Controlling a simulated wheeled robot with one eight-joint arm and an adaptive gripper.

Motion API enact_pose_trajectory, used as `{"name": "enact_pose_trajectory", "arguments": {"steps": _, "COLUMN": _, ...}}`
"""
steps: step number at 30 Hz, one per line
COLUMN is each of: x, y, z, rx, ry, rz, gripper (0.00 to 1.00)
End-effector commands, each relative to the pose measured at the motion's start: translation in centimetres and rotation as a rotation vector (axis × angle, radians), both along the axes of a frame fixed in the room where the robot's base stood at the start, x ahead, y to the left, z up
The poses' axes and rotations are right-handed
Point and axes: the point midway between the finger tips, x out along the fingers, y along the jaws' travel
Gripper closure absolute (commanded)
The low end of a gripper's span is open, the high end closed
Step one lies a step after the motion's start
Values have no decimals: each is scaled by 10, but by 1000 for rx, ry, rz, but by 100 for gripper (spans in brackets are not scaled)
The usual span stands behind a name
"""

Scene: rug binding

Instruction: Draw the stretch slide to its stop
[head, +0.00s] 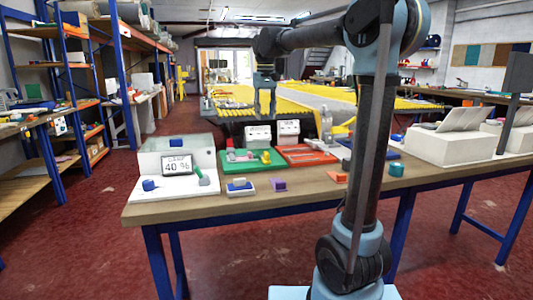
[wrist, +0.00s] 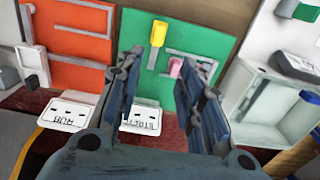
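The green board (wrist: 216,42) in the wrist view carries a yellow handle (wrist: 158,33) on a grey slot and a pink knob (wrist: 175,67) beside angled grey rails. A white plate (wrist: 145,119), lettered with what seems to be "STRETCH", stands at its edge. I cannot tell for sure which piece is the stretch slide. The green board (head: 238,166) and yellow handle (head: 266,157) also show on the bench in the head view. My gripper (wrist: 165,72) is open and empty above the board, the pink knob between its fingers in the picture. It points downward in the head view (head: 265,112).
A red board (wrist: 68,37) with grey rails lies beside the green one, with a white plate (wrist: 68,113) reading "RUN". A white console (head: 178,165) showing 40 % stands at the bench's left end. Small blue, purple and orange blocks lie along the front of the bench (head: 310,196).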

Motion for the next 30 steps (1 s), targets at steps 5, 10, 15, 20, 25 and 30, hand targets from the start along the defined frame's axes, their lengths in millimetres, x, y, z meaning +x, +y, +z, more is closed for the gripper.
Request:
{"name": "enact_pose_trajectory", "arguments": {"steps": 5, "x": 1, "y": -4, "z": -28, "rx": 0, "ry": 0, "rz": -6, "gripper": 65}}
{"name": "enact_pose_trajectory", "arguments": {"steps": 10, "x": 1, "y": -5, "z": -57, "rx": 0, "ry": 0, "rz": -8, "gripper": 65}}
{"name": "enact_pose_trajectory", "arguments": {"steps": 15, "x": 2, "y": -7, "z": -86, "rx": 0, "ry": 0, "rz": -9, "gripper": 65}}
{"name": "enact_pose_trajectory", "arguments": {"steps": 20, "x": 1, "y": -7, "z": -114, "rx": 0, "ry": 0, "rz": -9, "gripper": 65}}
{"name": "enact_pose_trajectory", "arguments": {"steps": 25, "x": 1, "y": -7, "z": -139, "rx": 0, "ry": 0, "rz": -9, "gripper": 65}}
{"name": "enact_pose_trajectory", "arguments": {"steps": 30, "x": 1, "y": -7, "z": -156, "rx": 0, "ry": 0, "rz": -9, "gripper": 65}}
